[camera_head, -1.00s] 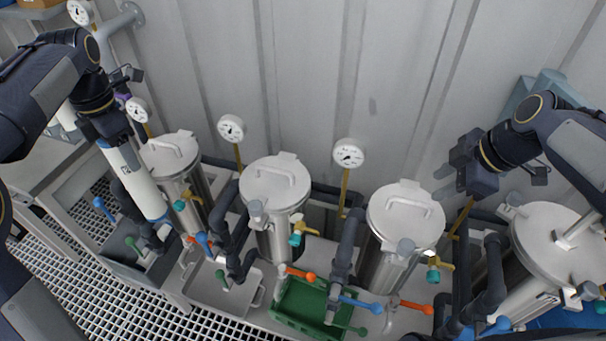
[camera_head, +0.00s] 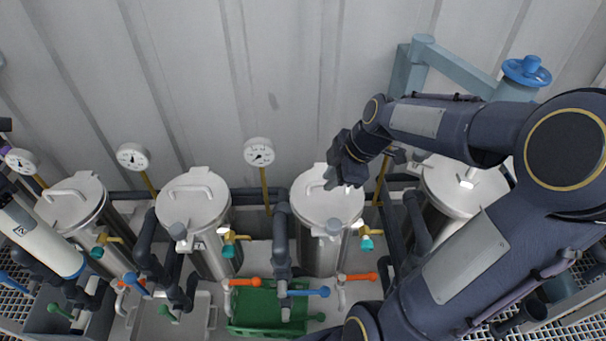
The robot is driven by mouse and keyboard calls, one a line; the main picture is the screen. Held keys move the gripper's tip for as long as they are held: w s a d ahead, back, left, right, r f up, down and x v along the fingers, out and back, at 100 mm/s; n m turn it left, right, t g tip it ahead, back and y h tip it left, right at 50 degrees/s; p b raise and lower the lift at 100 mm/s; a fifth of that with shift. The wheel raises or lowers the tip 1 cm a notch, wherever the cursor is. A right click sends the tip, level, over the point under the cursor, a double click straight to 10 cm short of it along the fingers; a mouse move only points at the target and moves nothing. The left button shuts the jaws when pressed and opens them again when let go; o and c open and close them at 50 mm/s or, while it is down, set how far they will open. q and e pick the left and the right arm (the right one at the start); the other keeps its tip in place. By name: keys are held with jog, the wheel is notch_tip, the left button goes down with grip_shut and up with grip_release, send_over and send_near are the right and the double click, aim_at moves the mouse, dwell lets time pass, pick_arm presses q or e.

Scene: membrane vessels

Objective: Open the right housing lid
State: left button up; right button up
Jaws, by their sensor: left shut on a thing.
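A row of steel housings with round lids stands along the wall. The lid (camera_head: 312,205) right of the middle is closed and lies flat. My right gripper (camera_head: 334,182) is over the back of this lid, pointing down and left, and hides the lid's handle. Whether its fingers touch or surround the handle, or how far apart they are, I cannot tell. The farthest right lid (camera_head: 452,198) is partly behind my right arm. My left gripper (camera_head: 6,192) is at the left edge, mostly cut off, shut on a white tube (camera_head: 45,237) held slanting.
Two more closed lids are at the left (camera_head: 70,203) and left of the middle (camera_head: 192,203). Gauges (camera_head: 259,152) on yellow stems stand behind. Valves with orange and blue handles (camera_head: 357,277) stick out in front. A green crate (camera_head: 255,307) is below. A blue-grey pipe (camera_head: 450,63) stands at back right.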

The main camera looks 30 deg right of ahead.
grip_shut()
pick_arm(q)
jog(key=shift+r, duration=0.15)
pick_arm(e)
jog(key=shift+r, duration=0.1)
